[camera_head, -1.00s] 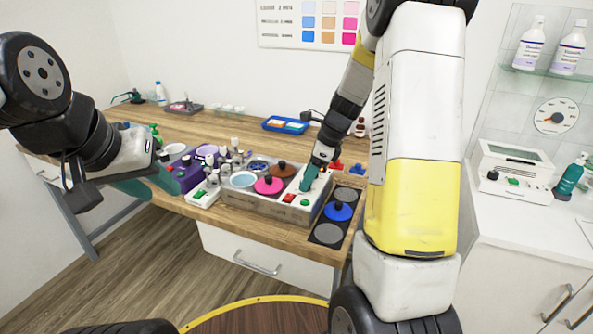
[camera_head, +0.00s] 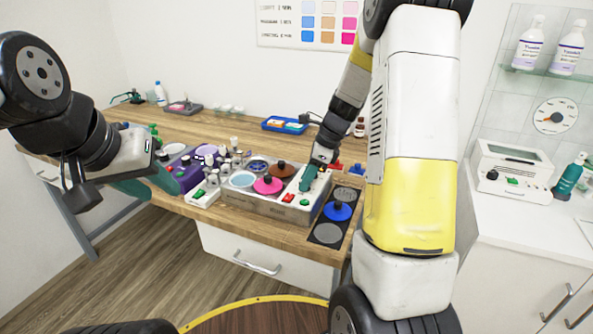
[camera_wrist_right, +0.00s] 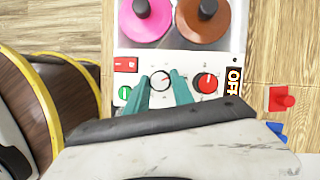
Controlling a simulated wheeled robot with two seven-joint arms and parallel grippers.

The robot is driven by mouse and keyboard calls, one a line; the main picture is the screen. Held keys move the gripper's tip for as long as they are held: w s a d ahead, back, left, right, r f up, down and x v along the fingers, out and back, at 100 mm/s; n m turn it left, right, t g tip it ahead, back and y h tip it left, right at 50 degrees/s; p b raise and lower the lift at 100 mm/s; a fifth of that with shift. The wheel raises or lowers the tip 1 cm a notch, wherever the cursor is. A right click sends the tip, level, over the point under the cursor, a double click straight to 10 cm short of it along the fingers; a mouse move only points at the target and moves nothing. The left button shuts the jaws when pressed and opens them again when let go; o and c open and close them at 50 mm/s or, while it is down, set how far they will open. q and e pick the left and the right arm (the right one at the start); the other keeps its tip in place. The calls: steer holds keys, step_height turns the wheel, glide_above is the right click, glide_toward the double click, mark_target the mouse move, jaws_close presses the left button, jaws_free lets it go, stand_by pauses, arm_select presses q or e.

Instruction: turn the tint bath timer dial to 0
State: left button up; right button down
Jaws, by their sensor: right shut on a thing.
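The tint bath unit (camera_head: 262,207) is a grey box on the bench, with a pink-lidded and a brown-lidded pot. Its white control panel (camera_wrist_right: 190,62) carries a pale dial with a dark ring (camera_wrist_right: 160,78), a red dial (camera_wrist_right: 207,83), a red switch and a green button. My right gripper (camera_wrist_right: 162,80) has its teal fingers on either side of the pale dial and is shut on it. The dial's scale is too small to read, and the fingers hide part of it. It also shows in the head view (camera_head: 307,184). My left gripper (camera_head: 164,192) is open and empty, left of the purple unit.
A red knobbed piece (camera_wrist_right: 281,98) lies farther right. A blue tray (camera_head: 285,125) is at the back.

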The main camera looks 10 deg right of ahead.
steer(key=n, duration=0.2)
steer(key=n+g, duration=0.1)
steer(key=n, duration=0.1)
steer(key=shift+w+g, duration=0.2)
steer(key=shift+g, duration=0.1)
steer(key=n+g, duration=0.1)
steer(key=n, duration=0.2)
steer(key=n+g, duration=0.1)
steer(key=n, duration=0.2)
steer(key=shift+w, duration=0.15)
steer(key=n+h, duration=0.1)
steer(key=n, duration=0.1)
steer(key=n+g, duration=0.1)
steer(key=n, duration=0.2)
steer(key=shift+w+a+h, duration=0.1)
steer(key=shift+a+h, duration=0.1)
steer(key=shift+h, duration=0.2)
steer(key=shift+n+g+h, duration=0.5)
steer(key=shift+n+h, duration=0.2)
steer(key=shift+n, duration=1.4)
steer(key=c, duration=1.1)
jaws_free()
